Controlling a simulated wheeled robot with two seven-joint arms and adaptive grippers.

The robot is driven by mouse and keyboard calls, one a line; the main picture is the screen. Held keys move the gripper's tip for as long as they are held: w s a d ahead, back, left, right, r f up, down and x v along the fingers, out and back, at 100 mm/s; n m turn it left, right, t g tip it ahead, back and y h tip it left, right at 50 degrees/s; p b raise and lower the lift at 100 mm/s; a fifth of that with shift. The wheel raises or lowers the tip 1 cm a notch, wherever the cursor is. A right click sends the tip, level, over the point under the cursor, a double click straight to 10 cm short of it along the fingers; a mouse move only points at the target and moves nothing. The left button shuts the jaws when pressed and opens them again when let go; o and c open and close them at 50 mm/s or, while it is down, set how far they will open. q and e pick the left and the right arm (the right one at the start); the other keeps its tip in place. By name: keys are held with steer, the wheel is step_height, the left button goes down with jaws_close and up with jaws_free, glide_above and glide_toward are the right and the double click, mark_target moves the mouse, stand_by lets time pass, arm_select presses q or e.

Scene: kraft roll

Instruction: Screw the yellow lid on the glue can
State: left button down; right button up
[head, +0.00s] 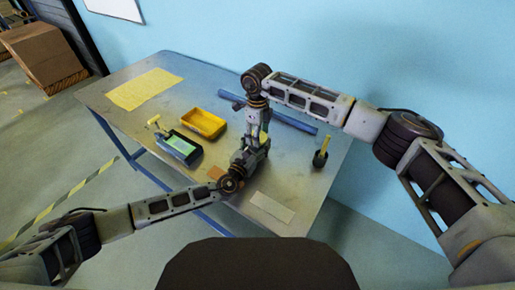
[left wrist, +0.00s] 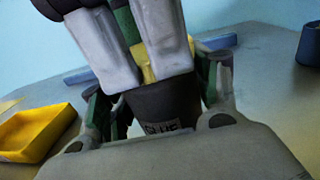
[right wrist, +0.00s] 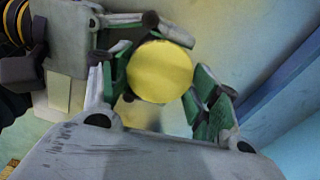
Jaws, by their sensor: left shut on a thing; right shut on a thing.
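The glue can (left wrist: 170,112) is dark with a partly readable label, upright between the fingers of my left gripper (left wrist: 158,95), which is shut on it. The yellow lid (right wrist: 160,72) is a round disc, seen face-on between the fingers of my right gripper (right wrist: 157,80), which is shut on it. In the left wrist view the lid (left wrist: 149,72) shows as a yellow strip directly over the can's top; I cannot tell if its thread is engaged. In the head view my left gripper (head: 246,158) is below the right one (head: 261,138), and they hide the can and lid.
The front right is mostly clear.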

steer(key=m, duration=0.9)
steer(key=o, duration=1.2)
steer(key=shift+r, duration=0.1)
step_height(320, 180, up, 12)
stand_by(0.4)
arm_select(q)
steer(key=shift+c, duration=1.5)
jaws_free()
